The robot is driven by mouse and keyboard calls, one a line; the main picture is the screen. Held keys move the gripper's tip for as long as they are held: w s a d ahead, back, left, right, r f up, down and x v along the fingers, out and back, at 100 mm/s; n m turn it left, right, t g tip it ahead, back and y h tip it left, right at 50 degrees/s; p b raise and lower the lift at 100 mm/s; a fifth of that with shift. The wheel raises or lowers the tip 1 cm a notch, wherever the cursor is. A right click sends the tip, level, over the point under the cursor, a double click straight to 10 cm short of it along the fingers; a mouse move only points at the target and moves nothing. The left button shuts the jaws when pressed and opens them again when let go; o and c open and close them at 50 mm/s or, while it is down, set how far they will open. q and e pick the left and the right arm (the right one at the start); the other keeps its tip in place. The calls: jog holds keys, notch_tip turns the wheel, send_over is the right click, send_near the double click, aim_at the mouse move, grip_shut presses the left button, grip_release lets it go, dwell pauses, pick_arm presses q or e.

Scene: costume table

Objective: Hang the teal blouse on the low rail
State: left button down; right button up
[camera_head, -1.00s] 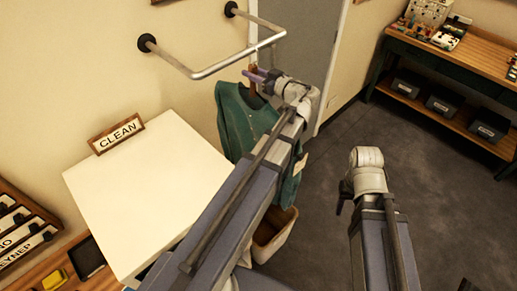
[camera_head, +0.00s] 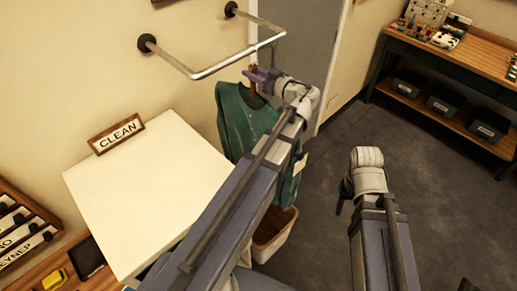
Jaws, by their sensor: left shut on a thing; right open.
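The teal blouse (camera_head: 241,122) hangs from a wooden hanger (camera_head: 252,88) below the low rail (camera_head: 222,62). The rail is a grey metal tube fixed to the wall. My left gripper (camera_head: 258,76) is shut on the hanger near its top, just under the rail's front right corner. The hook is too small to tell whether it rests on the rail. My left arm covers part of the blouse. My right gripper (camera_head: 343,195) is open and empty, apart from the blouse, above the floor at the right.
A white-topped table (camera_head: 150,190) with a CLEAN sign (camera_head: 116,133) stands at the left. A bin (camera_head: 274,235) stands on the floor below the blouse. A wooden workbench (camera_head: 470,65) with boxes is at the back right. The floor between is clear.

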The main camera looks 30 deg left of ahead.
pick_arm(q)
jog(key=shift+r, duration=0.2)
jog(key=shift+r+p, duration=1.05)
jog(key=shift+p, duration=0.2)
jog(key=shift+f+v, duration=0.15)
jog(key=shift+v, duration=1.35)
jog(key=shift+f+v, duration=0.2)
jog(key=shift+v, duration=1.3)
